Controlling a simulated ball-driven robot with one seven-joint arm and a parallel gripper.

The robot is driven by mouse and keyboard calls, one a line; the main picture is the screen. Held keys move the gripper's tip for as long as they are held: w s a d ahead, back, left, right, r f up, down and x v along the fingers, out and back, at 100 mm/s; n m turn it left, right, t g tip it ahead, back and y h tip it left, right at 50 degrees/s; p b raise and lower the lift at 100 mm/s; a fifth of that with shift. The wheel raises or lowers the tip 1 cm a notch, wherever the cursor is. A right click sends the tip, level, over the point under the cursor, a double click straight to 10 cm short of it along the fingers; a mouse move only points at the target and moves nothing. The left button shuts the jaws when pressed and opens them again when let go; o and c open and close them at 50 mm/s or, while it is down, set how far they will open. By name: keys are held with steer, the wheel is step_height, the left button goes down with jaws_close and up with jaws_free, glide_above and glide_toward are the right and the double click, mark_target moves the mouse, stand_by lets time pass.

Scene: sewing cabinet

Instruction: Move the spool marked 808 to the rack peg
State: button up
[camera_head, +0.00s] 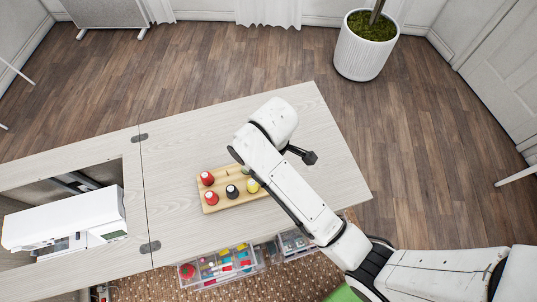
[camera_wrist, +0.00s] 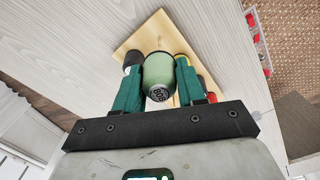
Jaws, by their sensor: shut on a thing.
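A light green spool (camera_wrist: 157,72) is between the two green fingers of my gripper (camera_wrist: 158,84) in the wrist view. The fingers are shut on its sides. A dark label on its near end bears small white digits that look like 808. The light wooden rack (camera_wrist: 155,31) lies just beyond the spool. In the head view the rack (camera_head: 222,203) sits on the table, with spools on it and a small upright peg (camera_head: 228,172) near its back edge. My gripper is hidden behind my arm there. I cannot tell whether the held spool touches the rack.
The rack bears a red spool (camera_head: 207,178), another red one (camera_head: 211,198), a black one (camera_head: 232,191) and a yellow one (camera_head: 252,186). A white sewing machine (camera_head: 70,217) is at the left. Clear bins (camera_head: 220,267) stand below the table's near edge. The tabletop behind the rack is clear.

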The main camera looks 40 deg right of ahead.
step_height(320, 180, down, 4)
steer(key=shift+r, duration=0.1)
steer(key=shift+f+b, duration=0.65)
steer(key=shift+f, duration=1.6)
stand_by(0.4)
steer(key=o, duration=1.1)
step_height(320, 180, up, 11)
steer(key=p, duration=0.1)
steer(key=shift+f, duration=0.1)
